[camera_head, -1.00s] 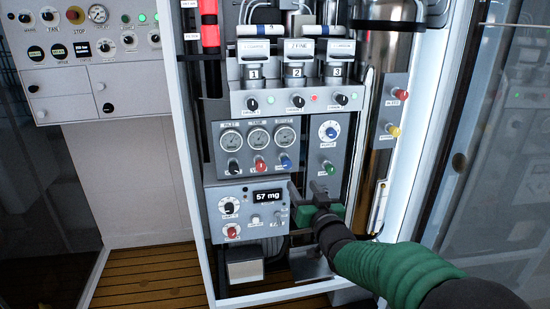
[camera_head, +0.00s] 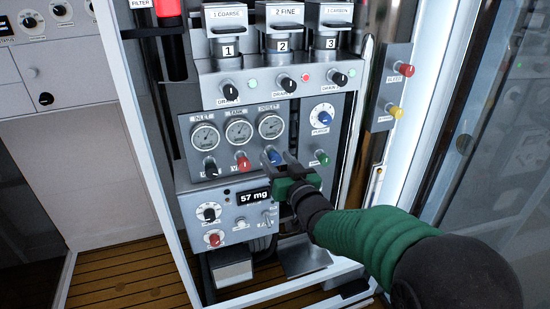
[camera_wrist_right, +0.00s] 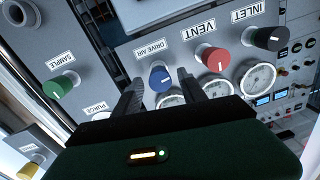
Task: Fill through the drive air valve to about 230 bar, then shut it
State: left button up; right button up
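The drive air valve is a blue knob (camera_head: 273,157) on the grey gauge panel (camera_head: 292,125). In the right wrist view, the knob (camera_wrist_right: 160,78) sits beside its DRIVE AIR label. My right gripper (camera_head: 278,166) is just in front of it. In the wrist view, the gripper's two dark fingers (camera_wrist_right: 160,92) are apart, one on each side of the knob's line, with nothing between them; I cannot tell whether they touch it. Three round gauges, inlet (camera_head: 205,136), tank (camera_head: 239,131) and a third (camera_head: 271,126), sit above the knobs; their needles are too small to read.
Neighbouring knobs are close: the red vent knob (camera_head: 243,163), the black inlet knob (camera_head: 210,168) and the green sample knob (camera_head: 321,157). A box with a "57 mg" display (camera_head: 255,197) juts out below. Red (camera_head: 406,70) and yellow (camera_head: 394,112) knobs stand at the right.

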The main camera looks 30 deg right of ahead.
jog(key=shift+a, duration=0.1)
jog(key=c, duration=0.4)
grip_shut()
jog(key=shift+m, duration=0.3)
jog(key=m+p, duration=0.1)
jog(key=m, duration=0.2)
jog(key=shift+m, duration=0.3)
jog(key=m+p, duration=0.1)
jog(key=m, duration=0.4)
jog(key=shift+d+f+m+p, duration=0.2)
jog(key=shift+m+p, duration=0.1)
jog(key=shift+p, duration=0.1)
jog(key=m+p, duration=0.1)
jog(key=m, duration=0.4)
jog(key=shift+f+m+h, duration=0.1)
jog(key=shift+m+h, duration=0.3)
jog(key=shift+f+m+p, duration=0.15)
jog(key=shift+m+p, duration=0.15)
jog(key=shift+m, duration=0.85)
jog(key=shift+f+m+p, duration=0.1)
jog(key=shift+m+p, duration=0.2)
jog(key=shift+m, duration=0.85)
